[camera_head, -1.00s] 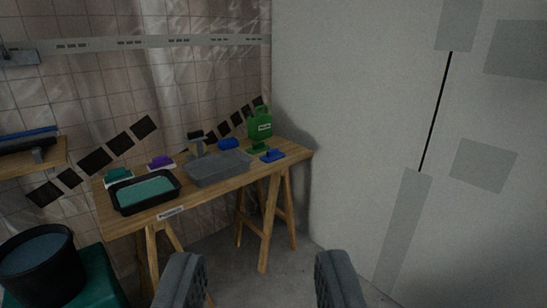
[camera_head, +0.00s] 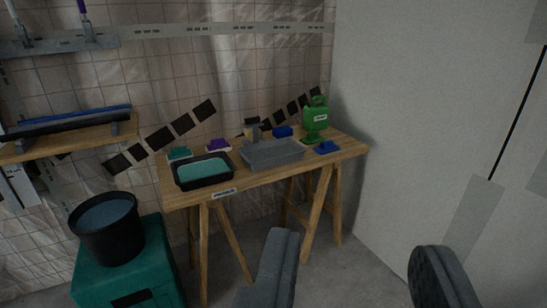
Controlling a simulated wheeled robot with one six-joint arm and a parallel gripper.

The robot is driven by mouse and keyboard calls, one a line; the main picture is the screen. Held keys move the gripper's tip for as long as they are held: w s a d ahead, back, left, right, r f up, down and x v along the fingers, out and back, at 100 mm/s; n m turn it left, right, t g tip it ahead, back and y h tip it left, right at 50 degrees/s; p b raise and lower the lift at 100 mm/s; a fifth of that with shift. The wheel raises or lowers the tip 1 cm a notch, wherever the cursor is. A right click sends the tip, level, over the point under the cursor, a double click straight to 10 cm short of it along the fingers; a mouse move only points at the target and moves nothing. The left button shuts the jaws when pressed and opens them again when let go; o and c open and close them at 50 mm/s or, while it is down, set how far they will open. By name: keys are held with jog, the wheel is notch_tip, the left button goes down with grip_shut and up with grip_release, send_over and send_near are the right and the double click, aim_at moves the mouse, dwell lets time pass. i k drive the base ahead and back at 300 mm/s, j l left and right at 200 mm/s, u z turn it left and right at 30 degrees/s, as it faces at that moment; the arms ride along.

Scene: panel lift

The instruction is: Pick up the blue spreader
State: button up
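A small blue tool (camera_head: 327,147) lies at the front right of the wooden trestle table, and a blue block (camera_head: 283,131) lies farther back on it. A long blue bar (camera_head: 75,115) lies on the wall shelf at the left, beside a dark bar. I cannot tell for sure from shape which of these is the blue spreader. My gripper (camera_head: 355,272) is open and empty, its two dark fingers low in the picture. It is apart from the table and well short of all the blue things.
The trestle table (camera_head: 188,198) also holds a black tray (camera_head: 205,183) of teal liquid, a grey tray (camera_head: 272,165) and a green canister (camera_head: 316,122). A black bucket (camera_head: 108,240) stands on a teal box (camera_head: 150,255). A pale panel (camera_head: 430,120) stands at the right. Some floor is clear.

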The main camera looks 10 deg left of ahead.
aim_at(327, 146)
jog(key=i+l, duration=0.1)
jog(key=i, duration=0.65)
jog(key=i+l, duration=0.1)
jog(key=i, duration=0.7)
jog(key=i+l+u, duration=0.1)
jog(key=i, duration=0.65)
